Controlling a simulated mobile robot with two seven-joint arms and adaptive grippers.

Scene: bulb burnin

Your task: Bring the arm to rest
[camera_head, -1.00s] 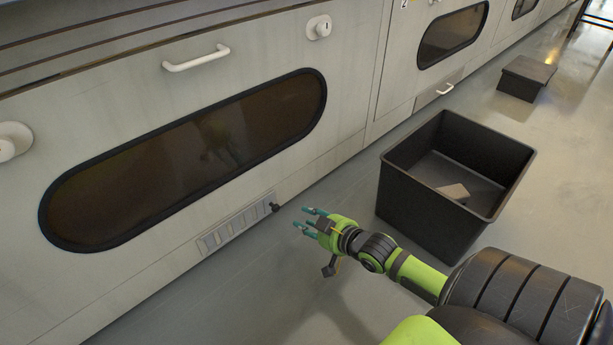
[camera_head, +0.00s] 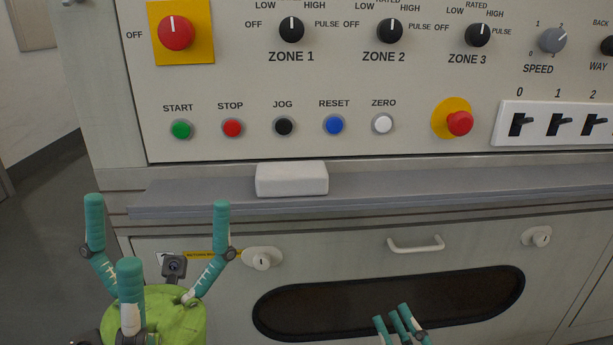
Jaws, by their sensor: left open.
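My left gripper (camera_head: 150,224) stands at the lower left of the head view, its three teal fingers pointing up and spread wide apart. Nothing is between them, so it is open and empty. It is in front of the left end of the machine's ledge. My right gripper (camera_head: 402,320) shows only as teal fingertips at the bottom edge, in front of the dark oval window. Its fingertips are near one another, and the rest of it is cut off by the frame. No held thing shows there.
The control panel (camera_head: 330,80) has knobs, coloured buttons and a red mushroom button (camera_head: 459,123). A grey ledge (camera_head: 430,190) juts out below it, with a white block (camera_head: 291,179) on it. A door handle (camera_head: 415,244) sits lower. Open floor (camera_head: 40,230) lies at the left.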

